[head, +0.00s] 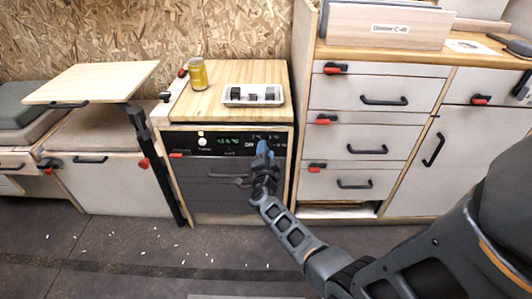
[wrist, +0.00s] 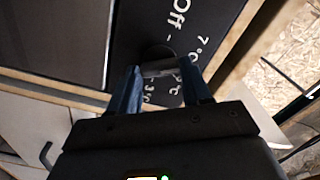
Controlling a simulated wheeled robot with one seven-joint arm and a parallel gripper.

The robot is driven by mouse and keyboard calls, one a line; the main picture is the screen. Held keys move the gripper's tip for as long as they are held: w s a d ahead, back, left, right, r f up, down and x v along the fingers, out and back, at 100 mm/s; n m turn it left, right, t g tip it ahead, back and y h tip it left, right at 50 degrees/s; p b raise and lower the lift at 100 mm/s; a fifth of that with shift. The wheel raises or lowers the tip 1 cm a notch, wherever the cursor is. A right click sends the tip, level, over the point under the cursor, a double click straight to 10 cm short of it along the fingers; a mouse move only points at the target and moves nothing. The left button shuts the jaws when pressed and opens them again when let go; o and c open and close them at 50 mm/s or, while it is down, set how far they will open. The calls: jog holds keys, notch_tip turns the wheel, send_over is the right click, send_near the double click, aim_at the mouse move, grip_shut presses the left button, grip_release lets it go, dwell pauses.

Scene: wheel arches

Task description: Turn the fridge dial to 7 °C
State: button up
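The fridge (head: 218,190) is a dark-fronted unit under a wooden top, with a black control panel (head: 205,143) and a lit green display. In the wrist view, the dial (wrist: 158,55) is a dark round knob with a grey front bar. White marks sit around it: "Off", "7 °C" (wrist: 202,46) and lower marks partly hidden by my fingers. In the head view my gripper (head: 264,150) covers the dial. I cannot make out where the dial points.
A yellow can (head: 197,74) and a white tray (head: 252,95) stand on the fridge top. Drawers with red latches (head: 370,93) are to the right. A small raised table (head: 95,82) with a black leg stands left. The floor in front is open, with small white scraps.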

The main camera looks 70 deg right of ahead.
jog(key=o, duration=0.4)
jog(key=shift+a, duration=0.1)
jog(key=p+v, duration=0.2)
jog(key=v, duration=0.5)
jog(key=shift+a, duration=0.35)
jog(key=shift+s, duration=0.15)
jog(key=s+a+r+n+t+y+p, duration=0.2)
jog(key=s+a+r+n+t+y, duration=0.1)
jog(key=s+a+r+n, duration=0.4)
jog(key=s+a+r+n+t+y+p, duration=0.2)
jog(key=a+r+n+t+y+p, duration=0.15)
jog(key=a, duration=0.55)
jog(key=s+a+r+n+t+y+p, duration=0.25)
jog(key=s+a+r+n+y, duration=0.2)
jog(key=a+n, duration=0.3)
jog(key=s+a+r+n+y+p, duration=0.1)
jog(key=s+a+r+n+y, duration=0.1)
jog(key=s+a+r, duration=0.3)
jog(key=s+a+r+n+g+y+p, duration=0.1)
jog(key=s+a+r+n, duration=0.4)
jog(key=r, duration=0.7)
jog(key=s+a+y+p, duration=0.1)
jog(key=a+y, duration=0.1)
jog(key=shift+s+r+n+y, duration=0.2)
jog(key=shift+r+n+y, duration=0.1)
